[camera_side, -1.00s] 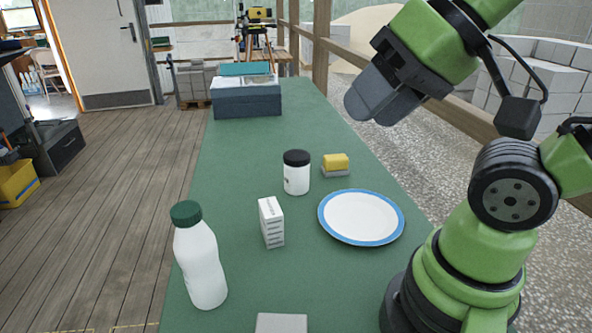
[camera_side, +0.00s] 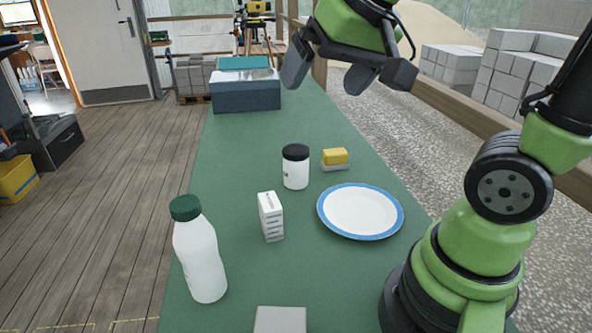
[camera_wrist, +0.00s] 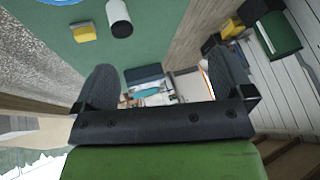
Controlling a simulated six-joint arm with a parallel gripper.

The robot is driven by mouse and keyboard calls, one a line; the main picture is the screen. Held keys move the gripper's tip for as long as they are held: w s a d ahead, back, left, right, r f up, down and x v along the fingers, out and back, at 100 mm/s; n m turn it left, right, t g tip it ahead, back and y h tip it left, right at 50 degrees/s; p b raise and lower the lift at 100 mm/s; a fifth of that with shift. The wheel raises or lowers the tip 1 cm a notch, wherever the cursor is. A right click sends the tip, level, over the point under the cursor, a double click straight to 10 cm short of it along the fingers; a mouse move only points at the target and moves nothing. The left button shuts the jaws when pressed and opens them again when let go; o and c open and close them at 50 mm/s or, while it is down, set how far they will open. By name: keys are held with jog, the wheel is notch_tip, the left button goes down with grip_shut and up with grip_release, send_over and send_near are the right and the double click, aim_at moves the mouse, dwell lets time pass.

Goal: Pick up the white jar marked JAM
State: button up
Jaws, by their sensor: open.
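The white jar (camera_side: 295,176) with a black lid stands upright on the green table. Its side has small dark print that I cannot read. It also shows at the top of the wrist view (camera_wrist: 117,12), cut by the frame edge. My gripper (camera_side: 324,88) is open and empty, in the air well above the table and beyond the jar in the side view. Its two fingers (camera_wrist: 163,68) are spread wide in the wrist view with nothing between them close by.
Beside the jar are a yellow-topped sponge (camera_side: 334,157) and a blue-rimmed plate (camera_side: 360,212). A small white carton (camera_side: 271,217) and a green-capped white bottle (camera_side: 201,262) stand nearer. A blue box (camera_side: 246,95) is at the far end. The table between box and jar is clear.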

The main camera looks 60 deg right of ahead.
jog(key=w+d+f+m+g+h, duration=0.1)
jog(key=w+d+f, duration=0.25)
jog(key=w, duration=0.25)
jog(key=m+g+h, duration=0.1)
jog(key=g+h, duration=0.1)
send_near(296, 149)
jog(key=x, duration=0.6)
jog(key=shift+w+a+f, duration=0.1)
jog(key=shift+a+f, duration=0.15)
jog(key=shift+x, duration=3)
jog(key=shift+d, duration=0.2)
jog(key=c, duration=1.2)
